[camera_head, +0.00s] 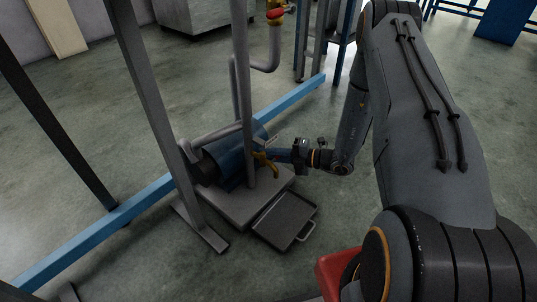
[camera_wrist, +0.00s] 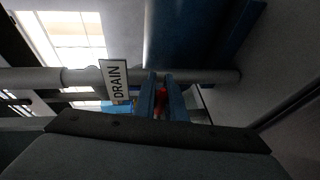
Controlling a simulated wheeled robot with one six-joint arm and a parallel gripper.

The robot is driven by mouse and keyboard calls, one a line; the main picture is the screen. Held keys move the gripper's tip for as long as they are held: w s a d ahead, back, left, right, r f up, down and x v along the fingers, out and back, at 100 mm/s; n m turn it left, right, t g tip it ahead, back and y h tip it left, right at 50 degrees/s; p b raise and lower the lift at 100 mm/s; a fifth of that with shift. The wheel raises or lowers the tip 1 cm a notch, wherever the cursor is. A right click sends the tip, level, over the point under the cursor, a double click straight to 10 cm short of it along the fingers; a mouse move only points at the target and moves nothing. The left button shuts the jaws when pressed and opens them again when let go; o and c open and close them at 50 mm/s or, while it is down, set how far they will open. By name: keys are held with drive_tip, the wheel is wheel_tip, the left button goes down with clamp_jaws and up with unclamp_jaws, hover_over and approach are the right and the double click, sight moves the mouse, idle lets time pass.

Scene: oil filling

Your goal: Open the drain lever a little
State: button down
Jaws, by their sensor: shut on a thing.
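The drain lever shows as a small red piece (camera_wrist: 161,100) between the two blue fingers of my gripper (camera_wrist: 161,80) in the wrist view. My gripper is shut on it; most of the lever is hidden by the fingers. A white DRAIN sign (camera_wrist: 115,81) hangs just left of the fingers, by a grey pipe (camera_wrist: 215,76). In the head view my gripper (camera_head: 273,155) reaches in from the right, beside a yellow part (camera_head: 263,161) in front of the blue cylinder (camera_head: 233,165). The lever's angle cannot be told.
A dark tray (camera_head: 284,220) with a handle lies on the floor in front of the grey base plate (camera_head: 237,208). A grey upright pipe (camera_head: 243,80) and a slanted post (camera_head: 146,85) stand close to the cylinder. A blue beam (camera_head: 75,238) crosses the floor.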

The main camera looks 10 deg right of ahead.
drive_tip(key=m, duration=0.1)
drive_tip(key=f+m+y, duration=0.1)
drive_tip(key=m, duration=0.1)
drive_tip(key=shift+s+a+f+y+b, duration=0.15)
drive_tip(key=shift+a+y+b, duration=0.05)
drive_tip(key=shift+y+b, duration=0.15)
drive_tip(key=c, duration=1.8)
unclamp_jaws()
drive_tip(key=shift+p+v, duration=1.35)
drive_tip(key=shift+v, duration=2.55)
drive_tip(key=shift+s, duration=0.1)
